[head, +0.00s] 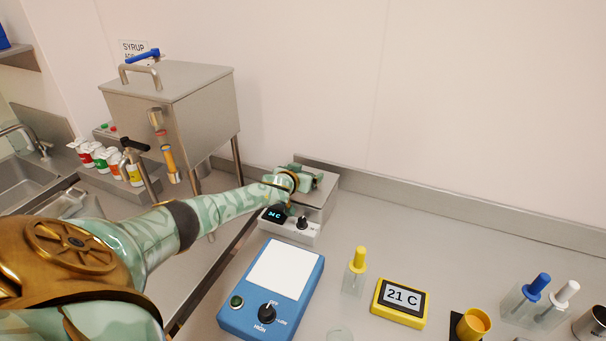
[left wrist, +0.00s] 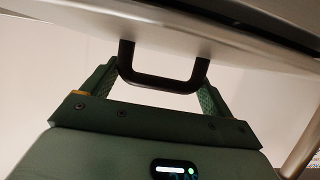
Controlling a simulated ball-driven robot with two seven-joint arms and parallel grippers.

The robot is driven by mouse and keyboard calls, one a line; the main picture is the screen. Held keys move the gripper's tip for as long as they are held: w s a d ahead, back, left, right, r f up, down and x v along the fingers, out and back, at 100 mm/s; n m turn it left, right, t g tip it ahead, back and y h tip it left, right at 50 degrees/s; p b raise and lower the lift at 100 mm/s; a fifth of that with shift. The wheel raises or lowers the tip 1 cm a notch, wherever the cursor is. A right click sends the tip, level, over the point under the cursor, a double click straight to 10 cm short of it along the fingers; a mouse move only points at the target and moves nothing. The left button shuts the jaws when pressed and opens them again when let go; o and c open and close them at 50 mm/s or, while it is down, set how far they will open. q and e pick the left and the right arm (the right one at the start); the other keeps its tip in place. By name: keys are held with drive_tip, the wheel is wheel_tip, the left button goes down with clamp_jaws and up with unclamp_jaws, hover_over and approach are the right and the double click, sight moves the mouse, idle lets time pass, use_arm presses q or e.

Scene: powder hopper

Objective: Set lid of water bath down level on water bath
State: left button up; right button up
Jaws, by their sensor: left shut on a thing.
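The water bath (head: 288,232) is a steel box with a pale front panel, a "34 C" display and a black knob, at the back of the counter in the head view. Its grey metal lid (head: 322,196) shows over the box, partly hidden by my left gripper (head: 307,179). In the left wrist view, the lid (left wrist: 235,30) crosses the top, and its black U-shaped handle (left wrist: 165,85) lies between the fingers of my left gripper (left wrist: 158,90). The gripper is shut on the handle. I cannot tell whether the lid touches the bath's rim. My right gripper is not in view.
A blue hotplate (head: 272,290) stands in front of the bath. A steel hopper (head: 172,105) is at the left. Counter right of the bath is clear.

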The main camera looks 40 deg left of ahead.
sight(294, 195)
use_arm(q)
drive_tip(key=shift+f, duration=0.25)
drive_tip(key=o, duration=1.1)
drive_tip(key=p+v, duration=0.2)
drive_tip(key=v, duration=0.5)
drive_tip(key=shift+p, duration=0.35)
drive_tip(key=p+v, duration=0.1)
drive_tip(key=v, duration=0.8)
drive_tip(key=shift+s+p, duration=0.2)
drive_tip(key=shift+p, duration=0.1)
